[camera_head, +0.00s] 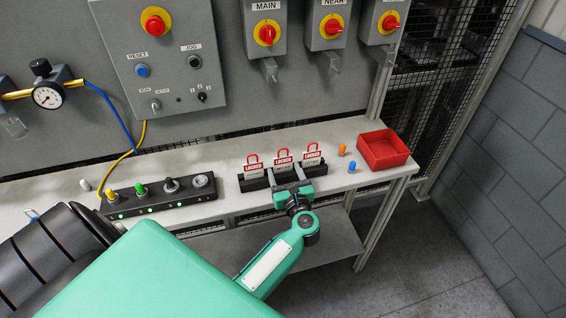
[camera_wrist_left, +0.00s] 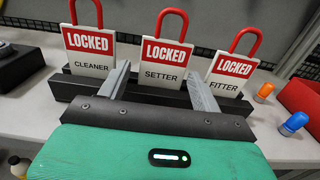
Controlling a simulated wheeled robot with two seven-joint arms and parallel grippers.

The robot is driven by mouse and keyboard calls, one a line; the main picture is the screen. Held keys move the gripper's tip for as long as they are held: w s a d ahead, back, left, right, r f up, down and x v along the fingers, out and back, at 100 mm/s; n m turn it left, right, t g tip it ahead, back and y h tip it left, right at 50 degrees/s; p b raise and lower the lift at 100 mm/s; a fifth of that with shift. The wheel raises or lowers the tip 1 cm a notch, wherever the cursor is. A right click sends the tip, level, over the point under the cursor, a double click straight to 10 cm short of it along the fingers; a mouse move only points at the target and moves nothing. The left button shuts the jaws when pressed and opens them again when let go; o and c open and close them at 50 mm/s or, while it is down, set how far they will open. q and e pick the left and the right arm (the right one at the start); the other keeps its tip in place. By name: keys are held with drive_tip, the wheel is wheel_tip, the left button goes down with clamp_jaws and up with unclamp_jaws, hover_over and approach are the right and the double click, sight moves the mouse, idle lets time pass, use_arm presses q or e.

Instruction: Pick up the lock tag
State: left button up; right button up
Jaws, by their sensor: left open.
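Three red-and-white lock tags marked LOCKED, each with a red shackle loop, stand upright in a black rack (camera_wrist_left: 150,92) on the bench. They read CLEANER (camera_wrist_left: 88,52), SETTER (camera_wrist_left: 165,62) and FITTER (camera_wrist_left: 231,74) from left to right in the left wrist view. In the head view they show as the left tag (camera_head: 253,168), middle tag (camera_head: 284,160) and right tag (camera_head: 312,155). My left gripper (camera_head: 286,179) is open in front of the rack. In the wrist view its two fingers (camera_wrist_left: 158,74) stand on either side of the SETTER tag's lower part. I cannot tell whether they touch it.
An empty-looking red bin (camera_head: 383,149) sits at the bench's right end. Orange (camera_head: 342,149) and blue (camera_head: 352,167) pegs stand between it and the rack. A black strip with knobs (camera_head: 160,194) lies to the left. The control panel (camera_head: 160,55) is on the wall behind.

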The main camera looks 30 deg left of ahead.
sight(283, 166)
use_arm(q)
drive_tip(key=shift+w+a+r+p, duration=0.3)
drive_tip(key=shift+w+a+p, duration=0.05)
drive_tip(key=shift+w+p, duration=0.1)
drive_tip(key=p+x, duration=0.2)
drive_tip(key=x, duration=0.1)
drive_tip(key=shift+w, duration=0.2)
drive_tip(key=shift+w+a+f, duration=0.2)
drive_tip(key=shift+w+a, duration=0.05)
drive_tip(key=shift+a, duration=0.2)
drive_tip(key=c, duration=0.6)
drive_tip(key=shift+c, duration=0.6)
wheel_tip(283, 166, up, 20)
drive_tip(key=b, duration=0.2)
drive_tip(key=shift+b, duration=0.4)
